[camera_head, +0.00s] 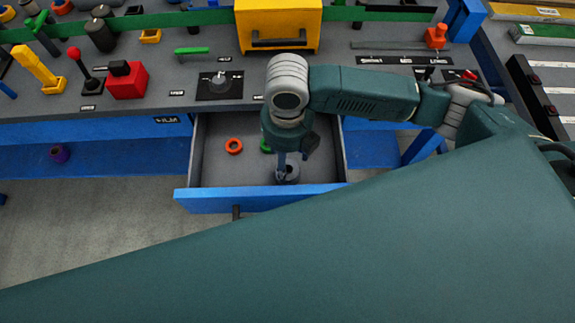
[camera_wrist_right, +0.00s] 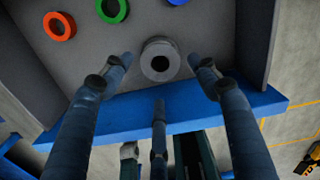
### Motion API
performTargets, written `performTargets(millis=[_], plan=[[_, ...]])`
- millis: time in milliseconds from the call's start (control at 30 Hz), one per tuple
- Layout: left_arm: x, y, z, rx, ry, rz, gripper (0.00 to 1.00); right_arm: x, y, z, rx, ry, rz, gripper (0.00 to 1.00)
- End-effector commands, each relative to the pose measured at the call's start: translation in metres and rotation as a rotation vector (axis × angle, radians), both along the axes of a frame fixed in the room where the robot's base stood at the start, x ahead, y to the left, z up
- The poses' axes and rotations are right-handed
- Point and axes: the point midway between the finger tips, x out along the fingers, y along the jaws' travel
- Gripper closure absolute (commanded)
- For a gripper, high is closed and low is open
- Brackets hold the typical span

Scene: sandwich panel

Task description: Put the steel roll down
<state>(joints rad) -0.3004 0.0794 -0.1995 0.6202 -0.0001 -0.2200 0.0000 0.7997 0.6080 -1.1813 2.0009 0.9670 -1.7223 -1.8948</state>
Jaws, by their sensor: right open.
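The steel roll (camera_head: 293,174), a short grey cylinder with a hole, stands in the open drawer (camera_head: 215,168) near its front wall. In the right wrist view the steel roll (camera_wrist_right: 160,46) shows hole-up on the drawer floor. My right gripper (camera_head: 284,172) points down into the drawer over the roll. In the wrist view its fingers (camera_wrist_right: 160,75) are spread apart around the roll, with visible gaps at the sides, and hold nothing. The gripper partly hides the roll in the head view. My left gripper is not seen.
A red ring (camera_head: 234,146) and a green ring (camera_head: 265,147) lie in the drawer, with a blue piece (camera_wrist_right: 177,1) at the wrist view's top edge. The blue drawer front (camera_head: 225,202) is close to the fingers. A yellow box (camera_head: 278,20) stands on the bench above.

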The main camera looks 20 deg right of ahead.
Motion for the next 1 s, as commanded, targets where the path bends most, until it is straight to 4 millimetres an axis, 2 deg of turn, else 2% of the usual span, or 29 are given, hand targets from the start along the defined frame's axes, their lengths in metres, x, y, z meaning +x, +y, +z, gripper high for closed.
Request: performTargets(millis=[100,300,1000], plan=[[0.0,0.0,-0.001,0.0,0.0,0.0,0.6,0.001,0.0,0.023,0.001,-0.004,0.0,0.41],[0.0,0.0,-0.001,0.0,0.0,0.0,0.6,0.0,0.0,0.042,0.0,0.0,-0.001,0.41],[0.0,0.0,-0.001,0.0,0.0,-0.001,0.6,0.0,0.0,0.044,0.0,0.001,-0.001,0.41]])
